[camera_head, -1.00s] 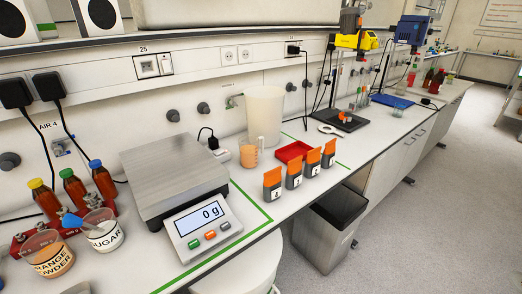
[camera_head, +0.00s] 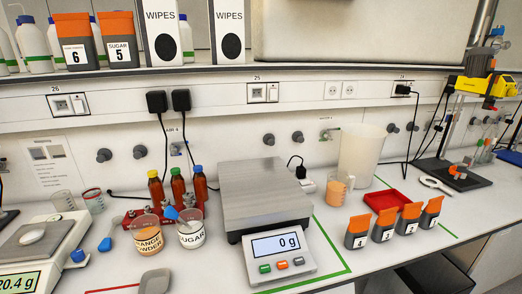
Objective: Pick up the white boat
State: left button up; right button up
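A small white dish that looks like the white boat (camera_head: 32,237) rests on the pan of a small balance (camera_head: 62,235) at the far left of the bench. The balance display reads 20.4 g and is cut by the left edge. Neither of my grippers shows in the head view, so their distance from the boat cannot be told.
A blue-handled scoop (camera_head: 108,237) lies right of the balance, close to the orange powder beaker (camera_head: 149,240) and sugar beaker (camera_head: 191,232). A larger scale (camera_head: 264,195) reading 0 g stands mid-bench. A grey rounded shape (camera_head: 155,282) is cut off at the bottom edge.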

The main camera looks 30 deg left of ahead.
aim_at(34, 233)
jog(key=u, duration=2.6)
jog(key=i+j+z, duration=0.25)
jog(key=j, duration=0.4)
jog(key=i+j+z, duration=0.1)
jog(key=j+z, duration=0.15)
jog(key=j, duration=0.4)
jog(key=j+z, duration=0.25)
jog(key=j, duration=0.45)
jog(key=i, duration=0.05)
